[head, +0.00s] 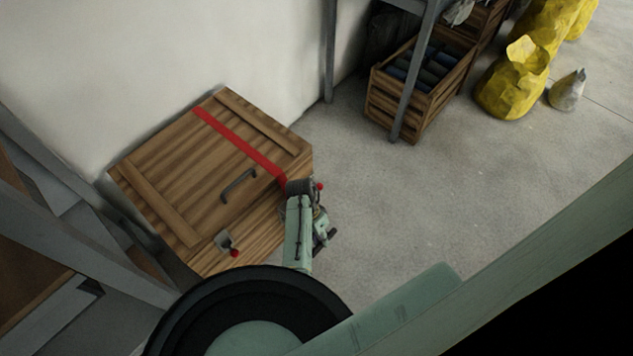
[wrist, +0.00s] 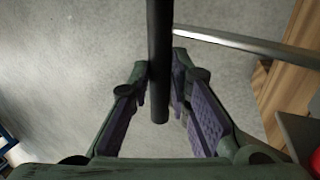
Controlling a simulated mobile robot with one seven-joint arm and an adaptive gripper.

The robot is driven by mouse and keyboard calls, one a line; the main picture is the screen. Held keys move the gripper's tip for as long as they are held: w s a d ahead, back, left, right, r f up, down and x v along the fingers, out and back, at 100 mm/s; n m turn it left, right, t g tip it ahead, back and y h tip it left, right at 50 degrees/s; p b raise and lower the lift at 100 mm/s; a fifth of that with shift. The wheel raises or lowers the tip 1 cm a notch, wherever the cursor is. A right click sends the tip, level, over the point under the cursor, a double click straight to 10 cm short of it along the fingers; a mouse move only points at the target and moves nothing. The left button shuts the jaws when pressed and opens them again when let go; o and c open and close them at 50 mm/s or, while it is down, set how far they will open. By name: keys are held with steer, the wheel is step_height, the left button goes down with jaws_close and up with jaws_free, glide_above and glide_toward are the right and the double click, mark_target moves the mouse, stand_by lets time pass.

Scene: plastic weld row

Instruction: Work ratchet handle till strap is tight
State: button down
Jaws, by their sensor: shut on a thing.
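A wooden crate (head: 190,185) stands against the wall in the head view, its lid down. A red strap (head: 240,145) runs across the lid to the crate's right-hand edge, where my arm hides its end and any ratchet body. In the wrist view my gripper (wrist: 160,85) is shut on a dark round bar, the ratchet handle (wrist: 160,45), which passes between its two purple pads. A thin metal rod (wrist: 235,42) runs from beside the bar to the right. In the head view my gripper (head: 324,234) is small, just right of the crate.
A black lid handle (head: 239,184) and a latch with a red knob (head: 234,253) are on the crate. A slatted bin (head: 400,105) stands beneath a metal rack at the back. Yellow sacks (head: 512,85) stand back right. The floor right of the crate is clear.

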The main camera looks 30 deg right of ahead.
steer(key=shift+w+r, duration=0.2)
steer(key=shift+r, duration=0.25)
steer(key=shift+w, duration=0.1)
steer(key=c, duration=1.8)
jaws_free()
steer(key=shift+a, duration=0.1)
steer(key=o, duration=0.3)
steer(key=shift+g, duration=0.3)
steer(key=v, duration=1.1)
steer(key=shift+a+r, duration=0.1)
steer(key=shift+r, duration=0.35)
